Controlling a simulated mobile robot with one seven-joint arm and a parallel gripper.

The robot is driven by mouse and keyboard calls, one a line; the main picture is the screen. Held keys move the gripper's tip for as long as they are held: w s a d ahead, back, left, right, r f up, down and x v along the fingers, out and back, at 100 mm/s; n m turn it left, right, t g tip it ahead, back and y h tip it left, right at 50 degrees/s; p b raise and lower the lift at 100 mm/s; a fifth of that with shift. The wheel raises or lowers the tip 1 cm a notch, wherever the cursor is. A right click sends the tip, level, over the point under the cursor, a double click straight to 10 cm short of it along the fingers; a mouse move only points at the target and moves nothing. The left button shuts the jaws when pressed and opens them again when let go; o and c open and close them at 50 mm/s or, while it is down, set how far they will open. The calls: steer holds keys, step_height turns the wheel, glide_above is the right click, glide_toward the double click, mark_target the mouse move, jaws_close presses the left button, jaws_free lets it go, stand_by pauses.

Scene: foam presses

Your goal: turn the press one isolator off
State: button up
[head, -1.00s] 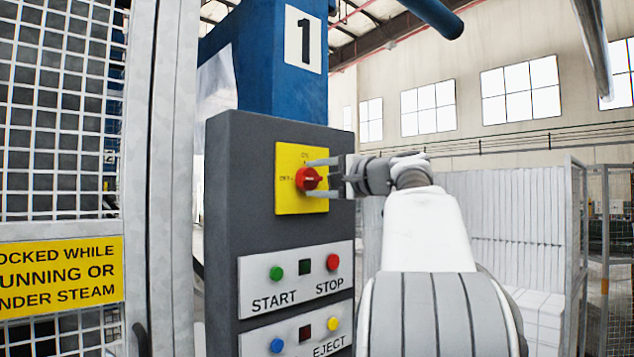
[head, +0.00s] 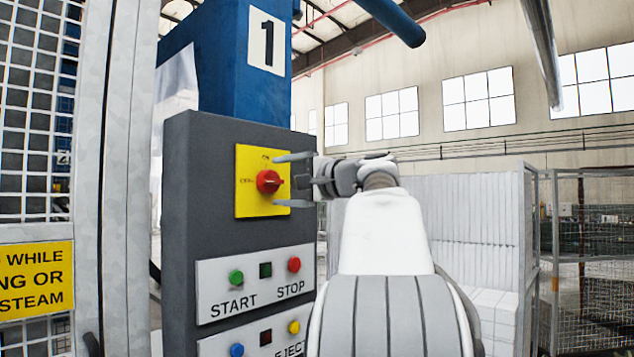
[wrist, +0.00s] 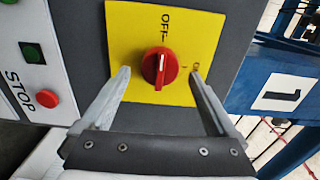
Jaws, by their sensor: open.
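The press one isolator is a red rotary knob (head: 269,181) on a yellow plate (head: 246,203), high on the grey control box below the number 1. The knob (wrist: 160,68) also shows in the wrist view, with the OFF label at the top of the plate and ON to the right. Its raised handle lies in line with OFF, with a pale mark towards that label. My gripper (head: 278,181) is open and empty. Its fingertips stand one on either side of the knob, just in front of it, apparently without touching it.
Below the isolator sits a panel with a green START button (head: 236,277) and a red STOP button (head: 294,264). A second panel with blue and yellow buttons is lower. A mesh gate (head: 30,120) with a yellow sign stands left. A white stack (head: 455,215) is behind my arm.

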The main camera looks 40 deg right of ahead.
steer(key=s+d+b, duration=0.1)
steer(key=s, duration=1.4)
steer(key=shift+s, duration=0.35)
steer(key=shift+d, duration=0.1)
